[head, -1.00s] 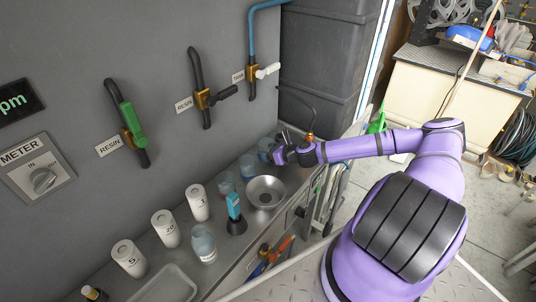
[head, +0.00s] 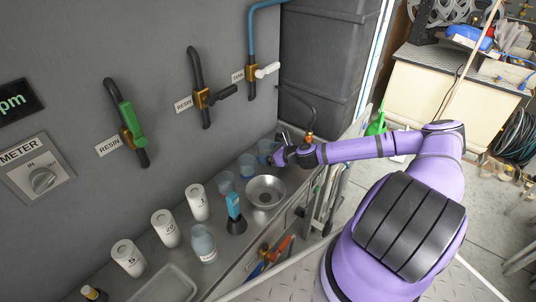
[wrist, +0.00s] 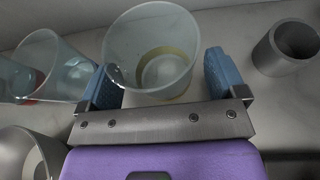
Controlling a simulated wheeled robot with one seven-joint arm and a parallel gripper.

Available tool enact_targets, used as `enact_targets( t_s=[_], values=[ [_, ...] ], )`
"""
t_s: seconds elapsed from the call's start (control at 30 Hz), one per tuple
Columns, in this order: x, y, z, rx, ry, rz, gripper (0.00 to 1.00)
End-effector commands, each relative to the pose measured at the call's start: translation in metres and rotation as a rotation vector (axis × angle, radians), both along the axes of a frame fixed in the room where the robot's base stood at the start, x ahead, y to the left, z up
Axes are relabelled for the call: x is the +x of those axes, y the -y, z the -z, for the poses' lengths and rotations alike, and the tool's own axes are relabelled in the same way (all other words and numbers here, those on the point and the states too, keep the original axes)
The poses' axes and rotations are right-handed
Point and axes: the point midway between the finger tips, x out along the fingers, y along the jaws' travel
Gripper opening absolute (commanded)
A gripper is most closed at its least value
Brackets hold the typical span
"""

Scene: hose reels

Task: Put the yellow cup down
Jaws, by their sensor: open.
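The yellow cup (wrist: 152,55) is a clear tumbler with a yellow band near its base. In the wrist view it looks upright on the grey counter, between the two blue finger pads of my gripper (wrist: 158,78). The jaws are spread, with a visible gap at the right pad; whether the left pad touches the cup is hard to tell. In the head view my gripper (head: 276,156) is at the far end of the counter, beside a bluish clear cup (head: 266,146) that it partly hides. The yellow band cannot be made out there.
Two more clear cups (head: 248,164) (head: 226,182) stand close by on the left. A metal bowl (head: 265,192) is nearer the front edge. A grey cylinder (wrist: 288,47) stands right of the cup in the wrist view. White numbered canisters (head: 165,228) line the wall.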

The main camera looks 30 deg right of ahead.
Motion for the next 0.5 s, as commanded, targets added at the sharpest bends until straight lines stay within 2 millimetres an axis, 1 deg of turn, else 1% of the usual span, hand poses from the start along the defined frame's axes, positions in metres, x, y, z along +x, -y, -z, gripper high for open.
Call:
enact_targets(
  t_s=[0.3,0.5],
  values=[
    [-0.047,0.026,-0.021,0.0,0.0,0.004,0.9],
    [-0.075,0.039,-0.034,0.001,0.0,0.004,0.9]
  ],
)
